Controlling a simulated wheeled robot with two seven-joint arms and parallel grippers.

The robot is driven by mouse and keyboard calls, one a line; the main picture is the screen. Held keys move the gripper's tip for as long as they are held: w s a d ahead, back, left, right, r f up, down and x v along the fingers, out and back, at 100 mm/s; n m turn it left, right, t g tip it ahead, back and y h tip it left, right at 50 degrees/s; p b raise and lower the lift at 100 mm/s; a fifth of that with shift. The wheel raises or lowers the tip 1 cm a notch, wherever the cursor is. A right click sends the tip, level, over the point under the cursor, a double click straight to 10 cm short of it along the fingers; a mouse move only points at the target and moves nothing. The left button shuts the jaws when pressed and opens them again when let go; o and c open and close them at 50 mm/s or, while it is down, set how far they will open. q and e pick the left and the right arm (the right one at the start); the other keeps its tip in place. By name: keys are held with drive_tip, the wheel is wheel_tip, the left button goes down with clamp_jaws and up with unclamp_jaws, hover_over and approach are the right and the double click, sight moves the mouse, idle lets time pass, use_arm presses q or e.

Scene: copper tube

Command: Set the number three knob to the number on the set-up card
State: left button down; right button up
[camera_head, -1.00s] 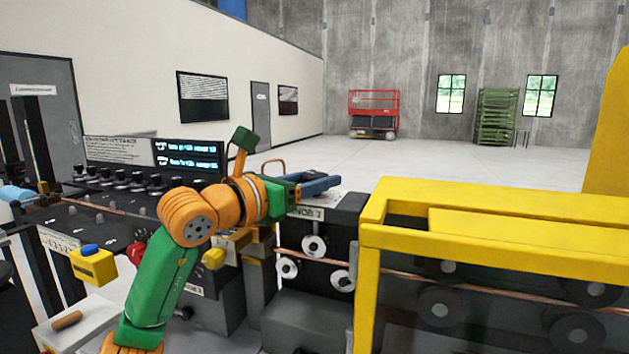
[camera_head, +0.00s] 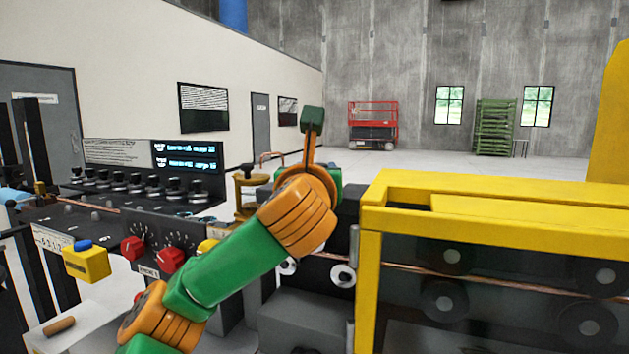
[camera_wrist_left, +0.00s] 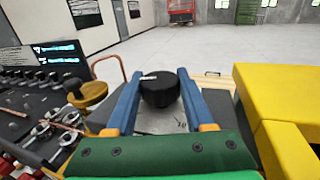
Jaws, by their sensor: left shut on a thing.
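The black round knob (camera_wrist_left: 160,90) stands between the two blue fingers of my left gripper (camera_wrist_left: 158,76) in the left wrist view, and they are shut on it. It has a small white mark on top. A pale plate with a dial mark shows below it, too small to read surely. In the head view, my orange wrist and green arm hide the knob and fingers. A white printed card (camera_head: 110,151) stands left of the lit display on the back panel; its text is too small to read. My right gripper is not in view.
A yellow guard frame (camera_head: 480,200) stands close on the right, over dark rollers. A copper tube (camera_head: 400,267) runs through it. Red knobs (camera_head: 171,260), a yellow box with a blue button (camera_head: 86,260) and a row of black knobs (camera_head: 130,184) lie to the left.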

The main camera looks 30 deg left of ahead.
use_arm(q)
drive_tip(key=shift+y, duration=0.3)
drive_tip(key=c, duration=0.6)
unclamp_jaws()
drive_tip(key=o, duration=0.3)
drive_tip(key=shift+w, duration=0.1)
drive_tip(key=shift+s+d+f+b, duration=0.1)
drive_tip(key=shift+s+f+b, duration=0.05)
drive_tip(key=shift+s+b, duration=0.15)
drive_tip(key=b+v, duration=0.4)
drive_tip(key=v, duration=0.2)
drive_tip(key=shift+s+d, duration=0.15)
drive_tip(key=shift+s, duration=0.05)
